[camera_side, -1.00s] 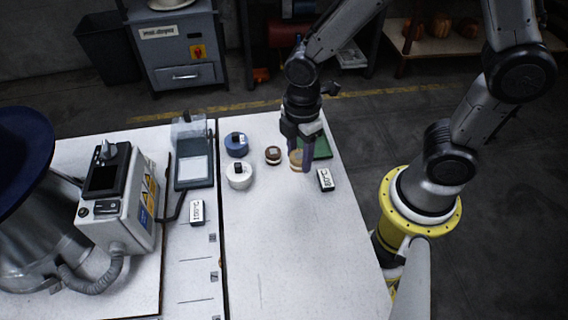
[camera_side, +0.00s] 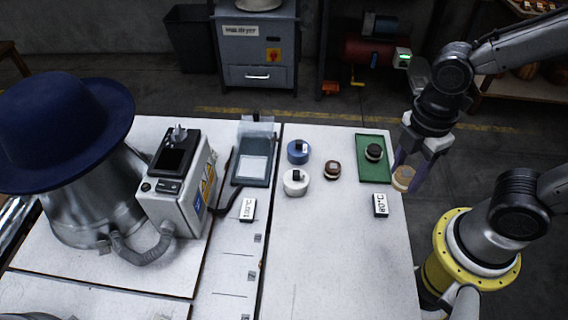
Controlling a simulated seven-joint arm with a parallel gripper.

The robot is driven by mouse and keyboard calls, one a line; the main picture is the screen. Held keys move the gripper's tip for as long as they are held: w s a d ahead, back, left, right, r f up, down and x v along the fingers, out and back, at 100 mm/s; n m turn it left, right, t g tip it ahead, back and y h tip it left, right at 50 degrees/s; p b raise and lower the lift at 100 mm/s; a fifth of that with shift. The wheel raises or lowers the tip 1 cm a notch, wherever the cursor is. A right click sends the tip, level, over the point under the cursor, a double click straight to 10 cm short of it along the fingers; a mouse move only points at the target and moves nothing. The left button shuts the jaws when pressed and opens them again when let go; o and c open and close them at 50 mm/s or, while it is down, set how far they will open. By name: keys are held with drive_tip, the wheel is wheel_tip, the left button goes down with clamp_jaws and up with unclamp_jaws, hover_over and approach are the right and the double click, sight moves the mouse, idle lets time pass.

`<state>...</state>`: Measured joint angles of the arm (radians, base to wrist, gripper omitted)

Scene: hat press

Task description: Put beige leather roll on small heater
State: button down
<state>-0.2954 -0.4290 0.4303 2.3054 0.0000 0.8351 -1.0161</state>
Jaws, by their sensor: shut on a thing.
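My gripper (camera_side: 408,176) is shut on the beige leather roll (camera_side: 403,179), which shows low between the fingers. It holds the roll at the table's right edge, right of the green mat (camera_side: 366,174); its height above the table is hard to tell. A dark grey device with a white pad and clear upright plate (camera_side: 252,166) stands left of the rolls, near a 110°C label (camera_side: 247,210). The green mat lies near an 80°C label (camera_side: 380,205). I cannot tell which of these is the small heater. A black-topped roll (camera_side: 374,152) rests on the mat.
A blue roll (camera_side: 298,152), a white roll (camera_side: 296,184) and a brown roll (camera_side: 332,170) stand between device and mat. A control box (camera_side: 178,175) and a large blue hat (camera_side: 62,135) are at left. The front of the white table (camera_side: 335,260) is clear.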

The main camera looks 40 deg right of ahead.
drive_tip(key=w+a+r+n, duration=0.1)
drive_tip(key=w+a+r, duration=0.1)
drive_tip(key=w, duration=0.4)
drive_tip(key=w+a+r+n, duration=0.1)
drive_tip(key=w+a+r, duration=0.15)
drive_tip(key=w, duration=0.25)
drive_tip(key=n, duration=0.1)
hover_over(252, 167)
wheel_tip(252, 167, down, 14)
drive_tip(key=shift+r, duration=0.2)
drive_tip(key=shift+f, duration=1.5)
drive_tip(key=shift+f, duration=0.15)
drive_tip(key=shift+c, duration=1.6)
unclamp_jaws()
wheel_tip(252, 167, up, 12)
drive_tip(key=shift+r, duration=0.2)
